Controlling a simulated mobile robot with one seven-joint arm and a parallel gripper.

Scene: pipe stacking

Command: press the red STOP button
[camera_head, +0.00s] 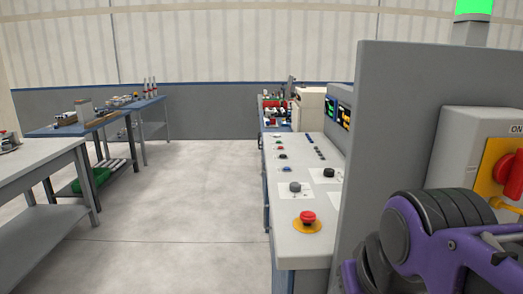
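A red mushroom-shaped button (307,217) with a yellow ring under it sits at the near end of a long light-grey console (300,255), right of the middle of the view. No STOP lettering is legible on it. Another red control (512,174), a knob on a yellow plate, is on a grey box at the right edge, by a label reading "ON". My purple and black arm (430,240) shows at the lower right, in front of a grey panel. My gripper is not in view.
The tall grey panel (400,130) stands between the console and the box, with a lit green lamp (473,9) above. Several other knobs and buttons line the console. Workbenches (50,150) stand at the left. The floor (190,210) between is clear.

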